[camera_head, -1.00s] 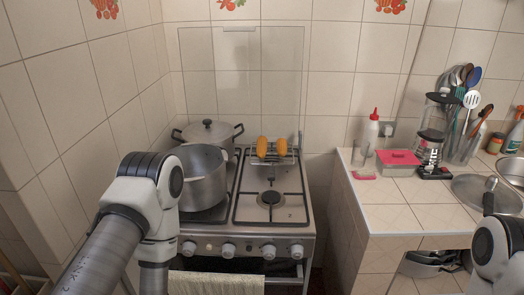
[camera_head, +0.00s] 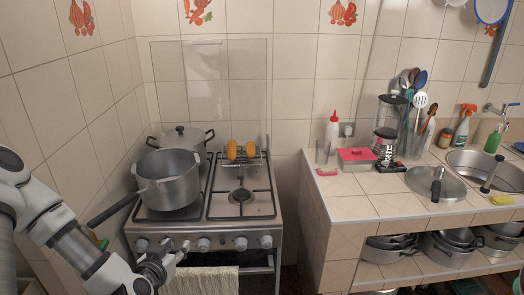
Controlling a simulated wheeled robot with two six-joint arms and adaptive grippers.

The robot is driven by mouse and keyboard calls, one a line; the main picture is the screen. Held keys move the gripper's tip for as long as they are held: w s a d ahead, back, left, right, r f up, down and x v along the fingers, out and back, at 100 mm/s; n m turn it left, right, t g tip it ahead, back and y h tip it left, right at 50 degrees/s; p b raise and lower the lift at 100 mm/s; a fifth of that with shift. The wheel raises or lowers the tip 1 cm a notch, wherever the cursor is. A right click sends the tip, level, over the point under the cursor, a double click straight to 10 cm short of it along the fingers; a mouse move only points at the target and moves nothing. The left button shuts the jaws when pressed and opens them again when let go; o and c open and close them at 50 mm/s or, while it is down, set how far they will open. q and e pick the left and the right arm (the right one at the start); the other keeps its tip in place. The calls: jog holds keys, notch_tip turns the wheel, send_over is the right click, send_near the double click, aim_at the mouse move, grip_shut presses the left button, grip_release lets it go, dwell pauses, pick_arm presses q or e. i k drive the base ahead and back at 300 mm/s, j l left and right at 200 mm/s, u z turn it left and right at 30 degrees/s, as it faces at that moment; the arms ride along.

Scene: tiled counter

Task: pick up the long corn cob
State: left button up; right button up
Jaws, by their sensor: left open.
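Two orange-yellow corn cobs stand side by side at the back right of the stove, at a small wire rack: a left cob (camera_head: 232,150) and a right cob (camera_head: 250,149). They look close in size, and I cannot tell which is longer. My left gripper (camera_head: 172,257) is open and empty in front of the stove's front panel, low and well short of the cobs. My right gripper is out of view.
A large open pot (camera_head: 170,185) with a long handle stands on the left front burner. A lidded pot (camera_head: 182,139) is behind it. The right front burner (camera_head: 240,196) is bare. A towel (camera_head: 208,281) hangs on the oven front.

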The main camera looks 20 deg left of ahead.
aim_at(231, 146)
jog(key=i+u, duration=0.15)
jog(key=i, duration=0.75)
jog(key=i+l+u, duration=0.15)
jog(key=i, duration=0.75)
